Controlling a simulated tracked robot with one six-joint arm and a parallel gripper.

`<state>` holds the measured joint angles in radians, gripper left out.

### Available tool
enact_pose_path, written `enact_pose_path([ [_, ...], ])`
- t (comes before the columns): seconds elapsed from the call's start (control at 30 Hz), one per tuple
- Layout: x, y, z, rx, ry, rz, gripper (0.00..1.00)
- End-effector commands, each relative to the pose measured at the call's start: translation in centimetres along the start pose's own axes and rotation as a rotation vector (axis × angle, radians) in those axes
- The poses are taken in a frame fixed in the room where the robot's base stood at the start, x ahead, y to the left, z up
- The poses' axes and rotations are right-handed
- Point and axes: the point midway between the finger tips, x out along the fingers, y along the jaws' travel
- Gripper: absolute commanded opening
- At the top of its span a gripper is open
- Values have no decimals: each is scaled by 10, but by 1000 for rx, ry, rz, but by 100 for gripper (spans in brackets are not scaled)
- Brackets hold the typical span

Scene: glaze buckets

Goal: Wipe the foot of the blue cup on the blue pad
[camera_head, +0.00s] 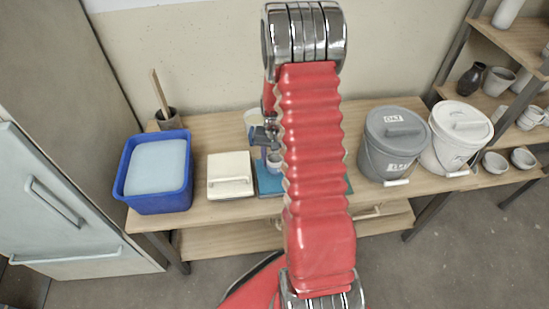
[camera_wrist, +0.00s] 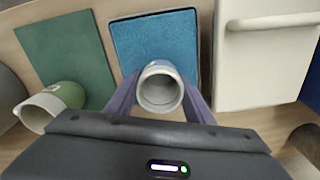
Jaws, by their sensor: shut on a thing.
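The blue cup (camera_wrist: 158,64) is between the two fingers of my gripper (camera_wrist: 160,84) in the wrist view. Its pale open mouth faces the wrist camera, and its foot is hidden below. The cup also shows small in the head view (camera_head: 274,159), beside my gripper (camera_head: 266,143) and partly behind my red arm. The blue pad (camera_wrist: 155,35) lies under and beyond the cup, and its edge shows in the head view (camera_head: 268,184). I cannot tell whether the foot touches the pad.
A lidded cream box (camera_head: 229,166) and a blue tub (camera_head: 158,201) stand left on the bench. Grey (camera_head: 392,157) and white (camera_head: 445,151) lidded buckets stand right.

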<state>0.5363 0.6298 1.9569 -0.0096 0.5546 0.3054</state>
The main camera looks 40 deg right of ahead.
Motion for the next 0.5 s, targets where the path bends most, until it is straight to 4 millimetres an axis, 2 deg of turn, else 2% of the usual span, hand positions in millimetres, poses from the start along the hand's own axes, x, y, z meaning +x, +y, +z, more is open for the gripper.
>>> enact_pose_path([
  [0.5, -2, 9, 28, 0, 0, 0, 21],
])
